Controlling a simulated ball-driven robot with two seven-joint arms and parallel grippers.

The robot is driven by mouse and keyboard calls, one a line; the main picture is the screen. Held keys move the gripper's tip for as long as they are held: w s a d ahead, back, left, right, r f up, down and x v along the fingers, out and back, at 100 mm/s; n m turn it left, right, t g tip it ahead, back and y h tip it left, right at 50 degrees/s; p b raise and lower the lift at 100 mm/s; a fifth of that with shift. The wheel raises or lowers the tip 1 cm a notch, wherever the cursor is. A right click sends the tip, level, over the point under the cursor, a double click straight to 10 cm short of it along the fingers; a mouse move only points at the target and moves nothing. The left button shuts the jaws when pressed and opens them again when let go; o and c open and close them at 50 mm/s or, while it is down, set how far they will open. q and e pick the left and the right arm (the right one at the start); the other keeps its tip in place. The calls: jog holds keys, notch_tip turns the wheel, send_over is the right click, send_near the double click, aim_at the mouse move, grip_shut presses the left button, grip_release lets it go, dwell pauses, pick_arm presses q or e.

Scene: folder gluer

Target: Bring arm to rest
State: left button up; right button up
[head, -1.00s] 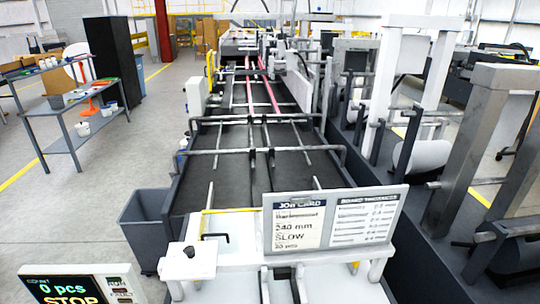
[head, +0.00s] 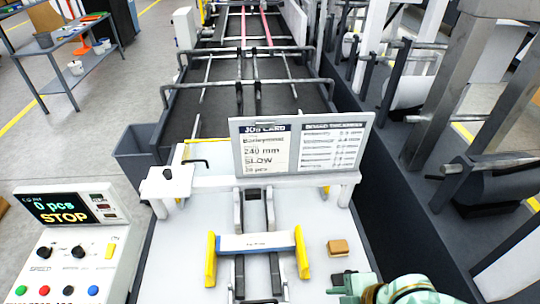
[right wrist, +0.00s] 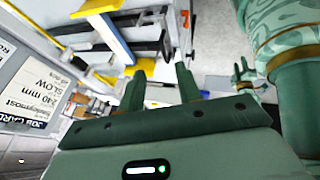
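My right gripper (head: 343,284) shows at the lower right edge of the head view, green, beside the white feeder bed. In the right wrist view its two fingers (right wrist: 160,84) stand apart with nothing between them. My left gripper is not in the head view. A small green pronged part (right wrist: 243,74) at the right of the wrist view may be it, but I cannot tell its state. A thick green arm link of mine with gold bands fills the right edge of that view.
A job card board (head: 300,148) stands over the white feeder bed (head: 190,262). A yellow-ended guide with a blue-white bar (head: 258,241) and a small tan block (head: 338,247) lie there. A control panel (head: 70,260) reading STOP is at left. A grey bin (head: 138,155) stands behind it.

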jog(key=w+d+r+m+t+h, duration=0.1)
jog(key=w+r+m+t+h, duration=0.25)
jog(key=r+m, duration=0.2)
jog(key=s+d+r+m+h, duration=0.1)
jog(key=s+d+m+h, duration=0.15)
jog(key=d, duration=0.45)
jog(key=s+d+r+m+h, duration=0.1)
jog(key=s+d+m+h, duration=0.1)
jog(key=d+m+h, duration=0.3)
jog(key=s+a+f+g+y+b, duration=0.2)
jog(key=f+b, duration=0.4)
jog(key=f, duration=1.4)
jog(key=s+a+f+g+y+b, duration=0.1)
jog(key=s+f+y+b, duration=0.35)
jog(key=f, duration=1.55)
jog(key=s+f+m+g+b, duration=0.1)
jog(key=s+f+b, duration=0.5)
jog(key=f, duration=0.6)
jog(key=s+f+m+g+b, duration=0.1)
jog(key=s+f+b, duration=0.4)
jog(key=s+f, duration=0.6)
notch_tip(320, 180, down, 2)
jog(key=shift+f+g+b, duration=0.1)
jog(key=shift+g+b, duration=0.25)
jog(key=shift+g, duration=0.2)
